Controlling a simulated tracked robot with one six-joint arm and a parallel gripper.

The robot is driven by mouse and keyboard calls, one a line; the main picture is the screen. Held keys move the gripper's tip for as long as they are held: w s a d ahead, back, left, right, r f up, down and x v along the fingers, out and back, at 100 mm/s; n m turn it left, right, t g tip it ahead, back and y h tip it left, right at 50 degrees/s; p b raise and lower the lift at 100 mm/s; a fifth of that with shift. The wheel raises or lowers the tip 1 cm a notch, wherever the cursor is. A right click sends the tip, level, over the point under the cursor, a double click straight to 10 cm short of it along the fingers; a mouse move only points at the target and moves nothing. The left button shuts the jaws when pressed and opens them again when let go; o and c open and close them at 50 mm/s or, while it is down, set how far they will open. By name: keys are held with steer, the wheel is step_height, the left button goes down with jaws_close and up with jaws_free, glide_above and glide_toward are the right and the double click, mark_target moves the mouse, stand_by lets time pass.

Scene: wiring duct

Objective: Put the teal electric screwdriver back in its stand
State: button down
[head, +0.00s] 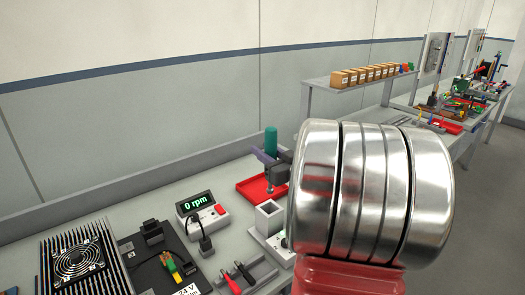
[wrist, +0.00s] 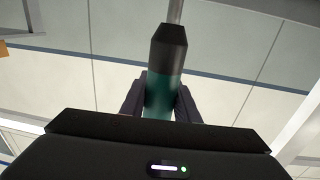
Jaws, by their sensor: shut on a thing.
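The teal electric screwdriver (head: 271,140) stands upright in my gripper (head: 268,160), its teal body rising above the dark fingers. In the wrist view the screwdriver (wrist: 163,88) shows a teal body, a dark tapered nose and a thin metal shaft, with my gripper (wrist: 158,108) shut on its sides. A grey square open-topped holder (head: 268,214), which looks like the stand, is on the bench in front of the gripper, below and nearer the camera. The screwdriver is apart from it. My arm hides what lies to the holder's right.
A red tray (head: 250,191) lies behind the holder. A meter reading 0 rpm (head: 197,205) stands to the left, with a grey rack of red and black plugs (head: 245,276) in front. A finned heatsink with a fan (head: 82,262) is at far left. The wall rises behind the bench.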

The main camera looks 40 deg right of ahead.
step_height(320, 180, down, 4)
steer(key=shift+f, duration=0.2)
stand_by(0.6)
stand_by(0.7)
steer(key=shift+f, duration=5.9)
